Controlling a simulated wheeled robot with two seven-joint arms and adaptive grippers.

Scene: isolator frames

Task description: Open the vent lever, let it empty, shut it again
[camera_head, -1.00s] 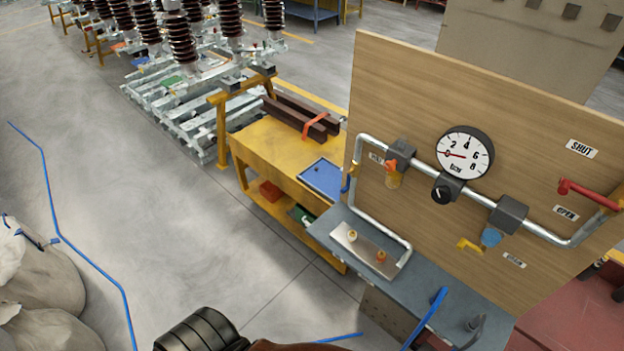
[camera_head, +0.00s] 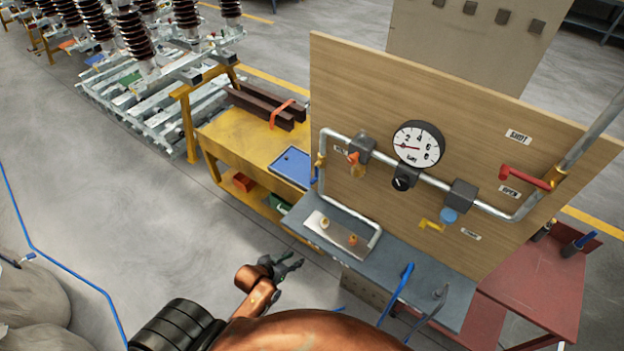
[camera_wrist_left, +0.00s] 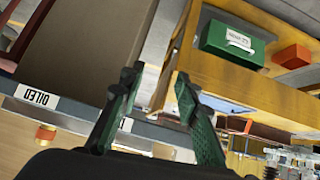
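A wooden panel (camera_head: 460,120) carries a bent pipe with a round white gauge (camera_head: 417,145). Its red needle points left, at the low end. A red lever (camera_head: 525,177) sticks out leftward at the pipe's right end, between a SHUT label (camera_head: 518,136) and an OPEN label (camera_head: 509,191). A yellow lever (camera_head: 432,225) sits under a blue valve part, beside a label too small to read. Another orange-yellow valve (camera_head: 356,162) is at the left. My left gripper (camera_head: 290,264) is open and empty, left of the bench and apart from the panel; its spread fingers show in the left wrist view (camera_wrist_left: 158,110).
A grey bench (camera_head: 420,268) with a small plate (camera_head: 338,236) and a blue-handled item (camera_head: 402,290) stands below the panel. A yellow table (camera_head: 240,138) is behind left, a red table (camera_head: 540,285) at right.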

